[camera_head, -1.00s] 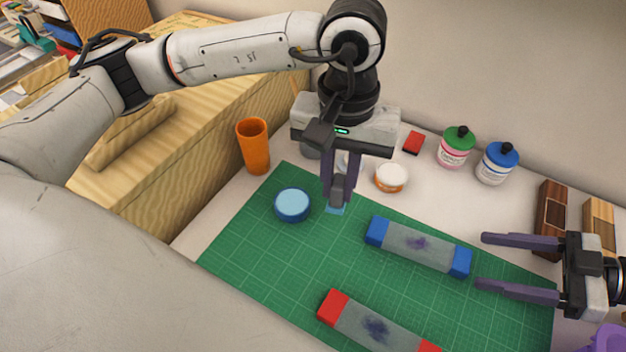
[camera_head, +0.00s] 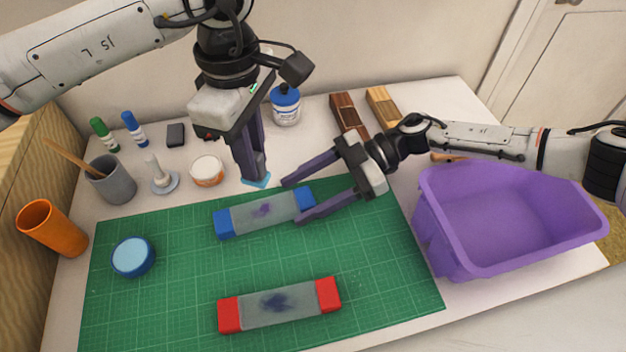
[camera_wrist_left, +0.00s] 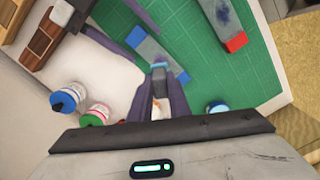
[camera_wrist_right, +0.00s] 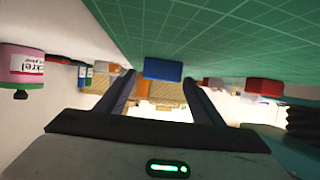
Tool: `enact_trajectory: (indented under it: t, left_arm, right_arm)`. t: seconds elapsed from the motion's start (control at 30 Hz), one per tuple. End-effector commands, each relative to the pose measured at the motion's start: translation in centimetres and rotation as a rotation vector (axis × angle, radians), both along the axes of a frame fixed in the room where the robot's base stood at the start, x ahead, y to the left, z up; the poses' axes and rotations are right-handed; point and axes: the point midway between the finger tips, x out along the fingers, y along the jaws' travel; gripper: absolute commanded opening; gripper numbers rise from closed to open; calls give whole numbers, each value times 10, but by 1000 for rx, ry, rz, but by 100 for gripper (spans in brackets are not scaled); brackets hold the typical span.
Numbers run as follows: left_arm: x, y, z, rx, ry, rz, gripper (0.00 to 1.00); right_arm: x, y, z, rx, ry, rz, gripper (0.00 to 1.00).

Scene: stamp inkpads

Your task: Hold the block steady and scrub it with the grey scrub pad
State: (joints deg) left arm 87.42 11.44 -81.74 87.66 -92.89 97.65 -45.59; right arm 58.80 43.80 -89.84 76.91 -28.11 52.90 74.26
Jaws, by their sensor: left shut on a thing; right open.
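A pale grey block with blue ends (camera_head: 279,212) and a purple smudge lies on the green mat (camera_head: 190,280). A similar block with red ends (camera_head: 300,304) and a dark smudge lies nearer. My left gripper (camera_head: 254,177) points down behind the blue-ended block, shut on a small grey pad-like piece with a light-blue underside (camera_head: 257,181); the fingers hide much of it, and it also shows in the left wrist view (camera_wrist_left: 158,68). My right gripper (camera_head: 292,202) is open, its fingers either side of the right blue end (camera_wrist_right: 163,70); contact cannot be told.
A round blue pad (camera_head: 132,257) sits at the mat's left. An orange cup (camera_head: 52,228), grey cup (camera_head: 110,182), white-topped jar (camera_head: 206,171) and bottle (camera_head: 285,104) stand around it. A purple bin (camera_head: 450,245) stands at right. The mat's front left is clear.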

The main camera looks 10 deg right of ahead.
Motion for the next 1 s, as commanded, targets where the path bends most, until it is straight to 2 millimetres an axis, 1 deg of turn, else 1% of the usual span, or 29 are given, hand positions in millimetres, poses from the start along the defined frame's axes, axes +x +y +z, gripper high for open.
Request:
enact_trajectory:
  t: [0.03,0.1,0.2,0.47,0.5,0.57,0.7,0.8,1.0]
  left_arm:
    - [0,0,0,0,0,0,0]
    - [0,0,0,0,0,-1,0]
    - [0,0,0,0,0,-1,0]
    - [0,0,0,0,0,-1,0]
    - [0,0,0,0,0,-1,0]
    - [0,0,0,0,0,-1,0]
    - [0,0,0,0,0,-1,0]
    - [0,0,0,0,0,-1,0]
    - [0,0,0,0,0,-1,0]
  right_arm:
    - [-1,6,-2,1,0,1,61]
    - [-1,12,-5,0,0,0,61]
    - [-1,16,-7,0,0,0,61]
    - [-1,17,-7,-1,0,-1,61]
    - [-1,17,-7,-1,0,-1,58]
    - [-1,17,-7,-1,0,-1,47]
    - [-1,17,-7,-1,0,-1,24]
    - [-1,17,-7,-1,0,-1,8]
    - [-1,17,-7,-1,-1,-2,8]
